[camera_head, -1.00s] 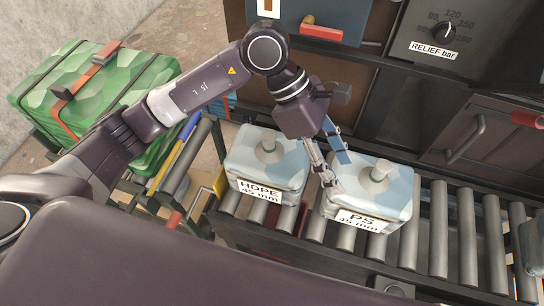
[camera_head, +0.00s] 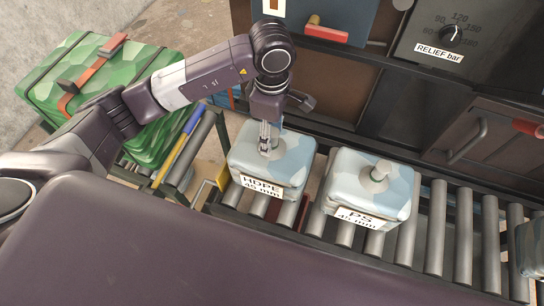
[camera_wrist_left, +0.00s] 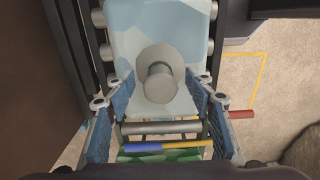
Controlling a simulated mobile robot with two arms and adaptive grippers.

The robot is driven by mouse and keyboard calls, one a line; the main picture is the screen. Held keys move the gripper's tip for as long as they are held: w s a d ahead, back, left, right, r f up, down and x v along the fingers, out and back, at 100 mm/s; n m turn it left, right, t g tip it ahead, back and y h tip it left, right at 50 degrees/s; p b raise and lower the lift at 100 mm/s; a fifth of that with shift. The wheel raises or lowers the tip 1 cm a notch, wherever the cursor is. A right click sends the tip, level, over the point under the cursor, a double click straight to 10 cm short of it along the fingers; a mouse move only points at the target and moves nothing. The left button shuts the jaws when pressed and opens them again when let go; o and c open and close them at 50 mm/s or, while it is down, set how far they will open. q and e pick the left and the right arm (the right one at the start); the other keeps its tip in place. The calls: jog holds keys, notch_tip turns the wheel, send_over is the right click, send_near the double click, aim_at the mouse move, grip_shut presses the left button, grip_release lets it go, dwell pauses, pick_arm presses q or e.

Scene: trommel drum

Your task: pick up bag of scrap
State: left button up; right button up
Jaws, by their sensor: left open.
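Two pale blue-and-white camouflage bags with grey knobs on top sit on the roller conveyor. The left bag (camera_head: 292,160) carries an "HDPE 45 mm" label, the right bag (camera_head: 340,178) a "PS 45 mm" label. My left gripper (camera_head: 265,152) points down over the HDPE bag and overlaps its knob in the head view. In the left wrist view the left gripper (camera_wrist_left: 159,100) is open, its blue fingers apart on either side of the lower end of a bag (camera_wrist_left: 125,45). The knob (camera_wrist_left: 160,82) stands between them; contact cannot be told. My right gripper is not in view.
The roller conveyor (camera_head: 437,225) runs to the right, with another bag (camera_head: 532,245) at the right edge. Green camouflage bundles (camera_head: 75,70) lie at the left. A blue-and-yellow bar (camera_head: 178,147) lies near them. A dark machine with a RELIEF bar dial (camera_head: 452,35) stands behind.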

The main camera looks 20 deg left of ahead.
pick_arm(q)
jog(key=shift+f, duration=0.65)
grip_shut()
jog(key=shift+r, duration=0.1)
